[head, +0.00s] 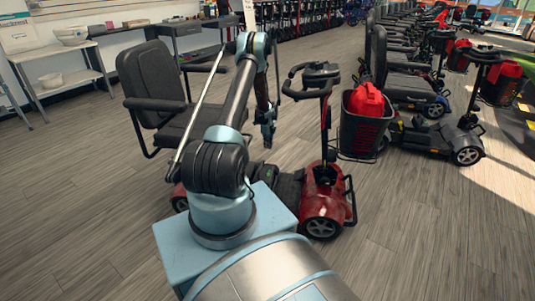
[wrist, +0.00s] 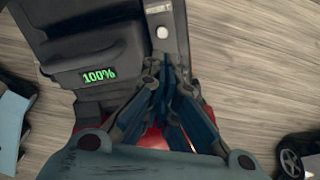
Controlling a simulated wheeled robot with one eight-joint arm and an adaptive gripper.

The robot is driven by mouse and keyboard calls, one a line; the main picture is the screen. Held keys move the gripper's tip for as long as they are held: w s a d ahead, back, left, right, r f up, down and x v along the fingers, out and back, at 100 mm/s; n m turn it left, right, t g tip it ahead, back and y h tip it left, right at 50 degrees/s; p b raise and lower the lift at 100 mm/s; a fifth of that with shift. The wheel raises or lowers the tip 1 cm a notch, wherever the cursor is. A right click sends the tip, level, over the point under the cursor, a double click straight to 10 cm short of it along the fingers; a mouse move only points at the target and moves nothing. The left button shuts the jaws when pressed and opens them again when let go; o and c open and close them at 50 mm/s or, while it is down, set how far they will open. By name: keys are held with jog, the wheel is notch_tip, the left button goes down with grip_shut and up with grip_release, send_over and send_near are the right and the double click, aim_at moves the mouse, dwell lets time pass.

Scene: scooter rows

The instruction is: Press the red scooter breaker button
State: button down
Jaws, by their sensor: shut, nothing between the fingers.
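The red scooter (head: 322,200) stands in front of me, with a black seat (head: 158,85) on the left and handlebars (head: 316,75) on the right. My gripper (head: 267,140) hangs pointing down between the seat and the steering column. In the wrist view my gripper (wrist: 168,75) is shut and empty, over a dark housing (wrist: 85,35) with a green "100%" readout (wrist: 99,75). A round white button (wrist: 162,32) sits on a grey strip just beyond the fingertips, apart from them in the picture. I cannot tell whether it is the breaker button. Red bodywork shows partly behind the fingers.
A black basket (head: 365,135) holding a red object (head: 366,100) is right of the steering column. More scooters (head: 410,90) stand in a row at right. A shelf table (head: 60,65) with bowls is at left. The wooden floor (head: 90,220) is clear at front left.

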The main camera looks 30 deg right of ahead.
notch_tip(320, 180, down, 13)
jog(key=shift+r, duration=0.1)
dwell(0.5)
